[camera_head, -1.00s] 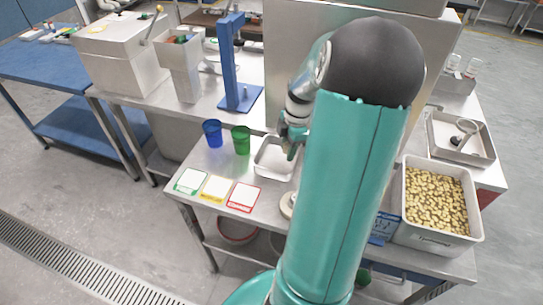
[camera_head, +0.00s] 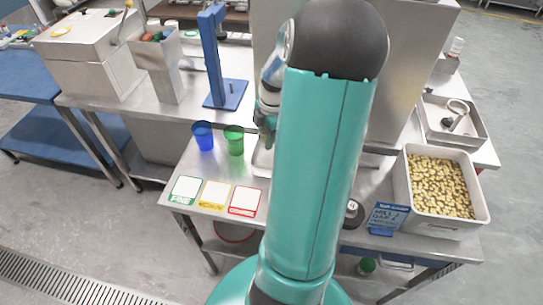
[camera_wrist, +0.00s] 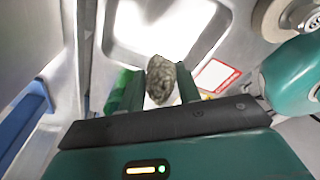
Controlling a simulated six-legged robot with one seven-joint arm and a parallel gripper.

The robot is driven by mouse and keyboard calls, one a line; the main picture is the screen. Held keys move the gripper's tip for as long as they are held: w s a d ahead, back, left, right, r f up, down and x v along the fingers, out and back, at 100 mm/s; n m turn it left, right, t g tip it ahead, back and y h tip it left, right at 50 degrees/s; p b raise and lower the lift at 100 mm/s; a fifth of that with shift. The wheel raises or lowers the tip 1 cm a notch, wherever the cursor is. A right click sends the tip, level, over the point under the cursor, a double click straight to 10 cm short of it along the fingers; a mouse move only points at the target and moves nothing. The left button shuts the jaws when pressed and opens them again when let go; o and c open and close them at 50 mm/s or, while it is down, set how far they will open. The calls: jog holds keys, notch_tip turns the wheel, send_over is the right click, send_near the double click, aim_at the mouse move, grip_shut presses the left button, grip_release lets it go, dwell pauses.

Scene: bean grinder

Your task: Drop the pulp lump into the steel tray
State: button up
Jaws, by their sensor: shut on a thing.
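In the wrist view my gripper (camera_wrist: 160,88) is shut on a grey-brown, rough pulp lump (camera_wrist: 161,80). The lump sits between the two green fingers. The steel tray (camera_wrist: 118,50) is bright and shallow with a raised rim, and it lies beyond the lump in the wrist view. The lump overlaps the tray's near edge there; I cannot tell its height above it. In the head view only the left part of the steel tray (camera_head: 262,161) shows beside my arm, which hides the rest. My gripper (camera_head: 265,128) is small and partly hidden there, and the lump cannot be seen.
A blue cup (camera_head: 203,136) and a green cup (camera_head: 234,140) stand left of the tray. Green, yellow and red framed cards (camera_head: 214,194) lie in front. A bin of beans (camera_head: 440,188) stands at the right. A blue stand (camera_head: 213,60) rises behind the cups.

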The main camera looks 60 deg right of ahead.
jog(key=f, duration=0.4)
jog(key=shift+s+f, duration=0.15)
jog(key=shift+s, duration=0.2)
jog(key=shift+w+f, duration=0.1)
jog(key=shift+f, duration=0.1)
jog(key=o, duration=1.1)
notch_tip(320, 180, up, 14)
jog(key=s+d, duration=0.1)
jog(key=d, duration=0.1)
jog(key=shift+f, duration=0.15)
jog(key=shift+a, duration=0.1)
